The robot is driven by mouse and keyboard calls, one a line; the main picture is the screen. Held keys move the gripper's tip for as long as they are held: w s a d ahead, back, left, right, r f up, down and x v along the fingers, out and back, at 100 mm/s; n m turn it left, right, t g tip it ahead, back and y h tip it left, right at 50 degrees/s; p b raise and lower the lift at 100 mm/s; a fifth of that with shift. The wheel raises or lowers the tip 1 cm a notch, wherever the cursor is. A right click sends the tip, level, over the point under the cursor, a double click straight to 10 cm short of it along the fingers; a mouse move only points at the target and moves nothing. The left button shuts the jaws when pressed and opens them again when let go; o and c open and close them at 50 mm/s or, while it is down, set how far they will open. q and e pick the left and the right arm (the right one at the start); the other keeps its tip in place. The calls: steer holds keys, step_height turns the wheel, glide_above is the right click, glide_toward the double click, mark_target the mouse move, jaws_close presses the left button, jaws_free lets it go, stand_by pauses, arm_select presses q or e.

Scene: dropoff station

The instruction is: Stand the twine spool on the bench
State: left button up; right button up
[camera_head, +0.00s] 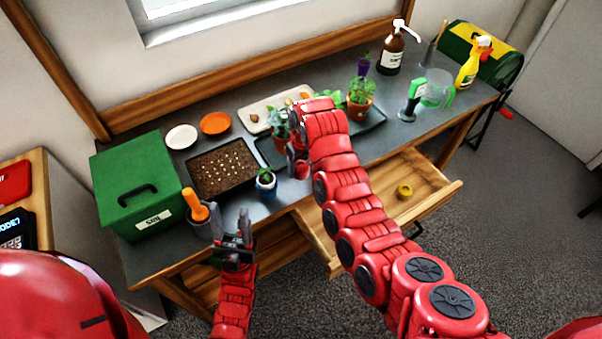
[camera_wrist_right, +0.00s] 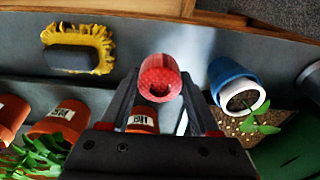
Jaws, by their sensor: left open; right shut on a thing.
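The twine spool (camera_wrist_right: 158,72) looks like a small red cylinder with a hollow in its end. It sits between the fingertips of my right gripper (camera_wrist_right: 160,98), which is shut on it. In the head view the spool (camera_head: 302,169) shows in part below the right gripper (camera_head: 294,155), near the bench's front edge. I cannot tell whether it touches the bench (camera_head: 232,208). My left gripper (camera_head: 233,225) is open and empty at the bench's front edge, beside a pot with an orange-handled tool (camera_head: 197,207).
A blue pot with a seedling (camera_head: 266,184) stands just left of the spool. A yellow-edged brush (camera_wrist_right: 78,48) and labelled terracotta pots (camera_wrist_right: 66,118) lie close by. A seed tray (camera_head: 222,170) and green box (camera_head: 138,186) are left. A drawer (camera_head: 385,208) holding a yellow roll (camera_head: 404,191) stands open.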

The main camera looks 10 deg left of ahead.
mark_target(301, 174)
steer(key=shift+f+p, duration=0.35)
steer(key=shift+p, duration=0.05)
step_height(301, 174, down, 2)
steer(key=shift+f+p, duration=0.1)
steer(key=shift+p, duration=0.5)
steer(key=shift+f, duration=0.35)
steer(key=shift+f, duration=0.2)
steer(key=o, duration=1.3)
steer(key=shift+o, duration=0.2)
